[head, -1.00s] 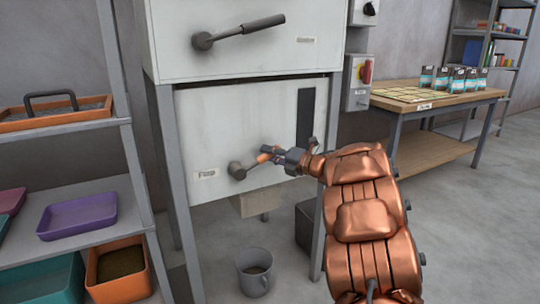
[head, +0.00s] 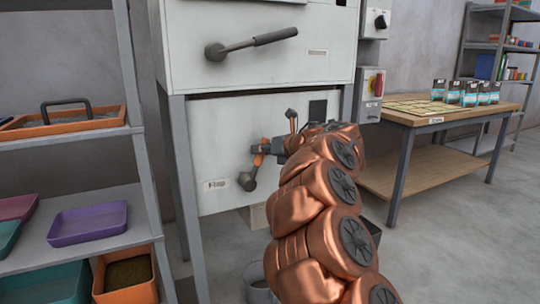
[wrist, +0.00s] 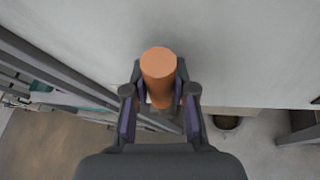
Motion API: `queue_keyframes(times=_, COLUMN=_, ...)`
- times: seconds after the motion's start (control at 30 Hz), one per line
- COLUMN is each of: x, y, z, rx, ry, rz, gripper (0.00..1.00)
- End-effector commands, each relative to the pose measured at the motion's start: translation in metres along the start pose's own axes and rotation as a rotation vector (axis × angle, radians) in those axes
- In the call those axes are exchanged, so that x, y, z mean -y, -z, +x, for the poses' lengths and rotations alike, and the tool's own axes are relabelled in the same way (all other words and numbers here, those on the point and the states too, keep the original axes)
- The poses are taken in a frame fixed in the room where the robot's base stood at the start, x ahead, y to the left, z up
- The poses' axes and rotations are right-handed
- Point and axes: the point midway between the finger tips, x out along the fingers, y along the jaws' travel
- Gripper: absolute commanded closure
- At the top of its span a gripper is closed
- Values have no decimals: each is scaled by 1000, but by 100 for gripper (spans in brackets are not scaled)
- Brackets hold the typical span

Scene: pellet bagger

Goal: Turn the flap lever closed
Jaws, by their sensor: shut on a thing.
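The flap lever has a dark round hub (head: 246,182) on the lower panel, beside the label "Flap" (head: 217,184). Its orange handle (head: 259,158) now points up and slightly right from the hub. My gripper (head: 266,148) is at the upper part of the handle and shut on it. In the wrist view the orange handle (wrist: 158,76) stands between the two fingers (wrist: 160,100), its round end facing the camera. My arm covers the right part of the lower panel and the fingertips' far side is partly hidden.
Another lever with a dark grip (head: 275,36) is on the upper panel. A switch box with a red knob (head: 370,88) is at the right. A shelf with trays (head: 88,223) stands at the left. A bucket (head: 258,275) is on the floor below, partly behind my arm.

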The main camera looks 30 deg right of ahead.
Motion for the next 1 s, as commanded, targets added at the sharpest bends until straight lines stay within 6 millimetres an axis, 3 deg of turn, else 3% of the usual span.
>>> queue_keyframes(times=0.4, x=-34, y=1, z=7, rx=-57, ry=124, rz=-266, gripper=100)
queue_keyframes(times=1.0, x=-45, y=4, z=12, rx=-77, ry=165, rz=-357, gripper=100)
